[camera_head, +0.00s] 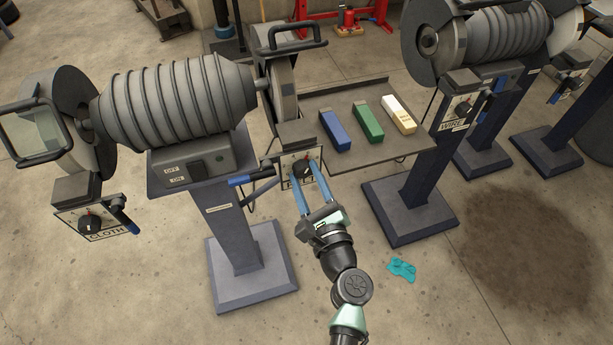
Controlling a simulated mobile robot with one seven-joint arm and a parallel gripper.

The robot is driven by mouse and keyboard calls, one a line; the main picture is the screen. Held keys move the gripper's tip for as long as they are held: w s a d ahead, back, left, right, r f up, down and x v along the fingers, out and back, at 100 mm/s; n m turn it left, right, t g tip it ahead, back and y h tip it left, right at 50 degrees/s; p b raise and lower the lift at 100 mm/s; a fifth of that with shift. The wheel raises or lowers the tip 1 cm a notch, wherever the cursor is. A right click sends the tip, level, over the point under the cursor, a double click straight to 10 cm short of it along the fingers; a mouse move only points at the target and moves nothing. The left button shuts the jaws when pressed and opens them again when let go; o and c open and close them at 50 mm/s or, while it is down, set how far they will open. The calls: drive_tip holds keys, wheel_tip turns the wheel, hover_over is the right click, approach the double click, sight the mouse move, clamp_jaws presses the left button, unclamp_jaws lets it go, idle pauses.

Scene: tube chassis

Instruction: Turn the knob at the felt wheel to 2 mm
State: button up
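The felt wheel's knob (302,169) is a dark round knob on a pale plate under the right-hand wheel of the left grinder. The plate's lettering is partly covered by my fingers. My gripper (303,170) reaches up to the plate from below, its two blue fingers parted, one on each side of the knob. I cannot tell whether the fingers touch the knob. The knob's pointer and the scale marks are too small and covered to read. The felt wheel (283,88) stands above, partly behind its guard.
A blue-handled lever (252,178) sticks out just left of the plate. A shelf (350,155) with blue, green and cream bars lies behind right. The CLOTH knob (90,223) is at far left, the WIRE plate (455,113) at right. A teal rag (402,270) lies on the floor.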

clamp_jaws()
drive_tip(key=shift+f+n+b, duration=0.1)
drive_tip(key=shift+n+b, duration=0.2)
drive_tip(key=shift+b, duration=0.05)
drive_tip(key=n+b, duration=0.2)
drive_tip(key=shift+f+n, duration=0.15)
drive_tip(key=shift+n, duration=0.25)
drive_tip(key=n+b, duration=0.4)
drive_tip(key=shift+a+n, duration=0.1)
drive_tip(key=shift+n, duration=0.2)
drive_tip(key=n+b, duration=0.5)
drive_tip(key=n, duration=0.1)
drive_tip(key=shift+f+b, duration=0.15)
drive_tip(key=shift+b, duration=0.15)
drive_tip(key=n+b, duration=0.4)
drive_tip(key=n, duration=0.1)
drive_tip(key=shift+n, duration=0.4)
